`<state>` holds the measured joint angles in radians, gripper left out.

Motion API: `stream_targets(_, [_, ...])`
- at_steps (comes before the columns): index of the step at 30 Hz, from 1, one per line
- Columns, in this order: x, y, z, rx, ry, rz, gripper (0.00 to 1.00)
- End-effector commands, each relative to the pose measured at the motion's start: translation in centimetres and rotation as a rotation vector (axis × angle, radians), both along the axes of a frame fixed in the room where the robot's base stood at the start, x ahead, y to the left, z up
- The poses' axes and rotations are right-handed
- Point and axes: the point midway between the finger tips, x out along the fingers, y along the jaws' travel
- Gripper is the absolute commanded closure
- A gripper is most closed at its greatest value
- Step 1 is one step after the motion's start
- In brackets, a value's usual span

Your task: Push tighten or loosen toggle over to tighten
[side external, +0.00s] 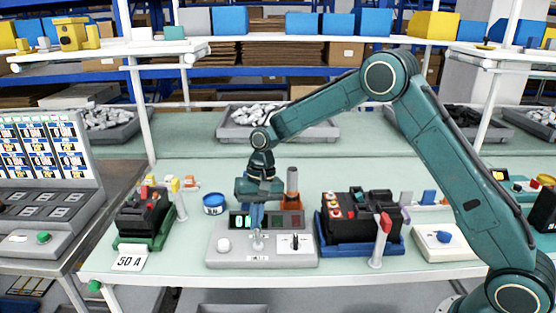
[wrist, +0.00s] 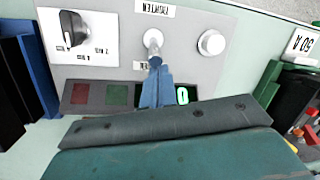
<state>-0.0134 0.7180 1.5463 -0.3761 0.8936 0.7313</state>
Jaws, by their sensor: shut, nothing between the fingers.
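A small metal toggle (side external: 257,241) stands in the middle of a grey control box (side external: 222,259). In the wrist view the toggle (wrist: 153,40) sits between a label reading TIGHTEN (wrist: 154,8) and a second label, partly hidden by the fingers. My gripper (side external: 256,226) points down at the toggle, its blue fingers shut with nothing between them. In the wrist view the gripper (wrist: 156,70) has its fingertips at the toggle's side away from TIGHTEN. They look very close to the lever; I cannot tell whether they touch.
The box also bears a black rotary knob (wrist: 73,28), a white round button (wrist: 211,42), a lit green display (wrist: 183,95) and dark red and green lamps. A black breaker in a blue holder (side external: 352,246) stands right; another in a green holder (side external: 135,241) stands left.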

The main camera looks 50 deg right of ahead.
Motion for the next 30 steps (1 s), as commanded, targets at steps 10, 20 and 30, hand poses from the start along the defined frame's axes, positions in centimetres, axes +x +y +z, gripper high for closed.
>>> stream_targets(10, [-0.03,0.07,-0.39,0.000,0.000,0.000,1.00])
stream_targets(20, [-0.10,0.16,-0.27,-0.011,-0.012,0.001,1.00])
stream_targets(30, [-0.25,0.33,-0.14,-0.040,-0.041,0.001,1.00])
